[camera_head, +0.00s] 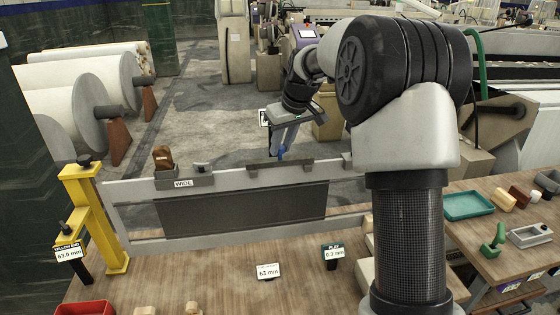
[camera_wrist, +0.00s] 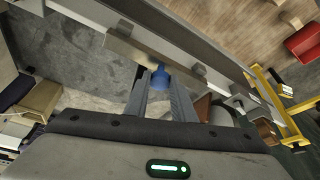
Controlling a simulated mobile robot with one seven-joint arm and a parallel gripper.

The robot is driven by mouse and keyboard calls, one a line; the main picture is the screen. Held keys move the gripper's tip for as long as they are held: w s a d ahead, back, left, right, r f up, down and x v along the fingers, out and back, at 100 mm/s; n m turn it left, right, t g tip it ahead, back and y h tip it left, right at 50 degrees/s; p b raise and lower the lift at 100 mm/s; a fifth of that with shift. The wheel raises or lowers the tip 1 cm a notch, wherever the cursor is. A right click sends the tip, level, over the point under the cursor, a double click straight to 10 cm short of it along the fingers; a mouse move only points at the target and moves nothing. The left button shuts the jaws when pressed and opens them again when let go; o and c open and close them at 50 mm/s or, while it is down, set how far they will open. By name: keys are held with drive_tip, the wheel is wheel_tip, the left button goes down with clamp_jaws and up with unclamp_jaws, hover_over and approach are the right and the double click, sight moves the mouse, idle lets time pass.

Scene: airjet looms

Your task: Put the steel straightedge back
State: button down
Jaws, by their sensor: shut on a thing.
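My gripper (camera_wrist: 160,88) is shut on a blue knob (camera_wrist: 161,77), seen between the fingertips in the wrist view. The knob also shows at the gripper's lower end in the head view (camera_head: 282,156). A short grey bar (camera_head: 265,165) lies close below the knob, along the top rail of a long grey frame; it also shows in the wrist view (camera_wrist: 128,46). The bar looks like the steel straightedge, but I cannot tell whether it touches the rail. The knob's join to the bar is partly hidden.
The long frame (camera_head: 140,191) has a dark panel and a holder marked WIDE (camera_head: 184,183) with a brown block. A yellow stand (camera_head: 93,215) is at its left end. Label cards stand on the wooden table (camera_head: 200,275). A teal tray (camera_head: 469,205) is at right. My arm hides the frame's right end.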

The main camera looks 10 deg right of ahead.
sight(281, 148)
drive_tip(key=shift+r, duration=0.15)
wheel_tip(281, 148, up, 10)
drive_tip(key=shift+p, duration=0.3)
drive_tip(key=c, duration=2.2)
unclamp_jaws()
clamp_jaws()
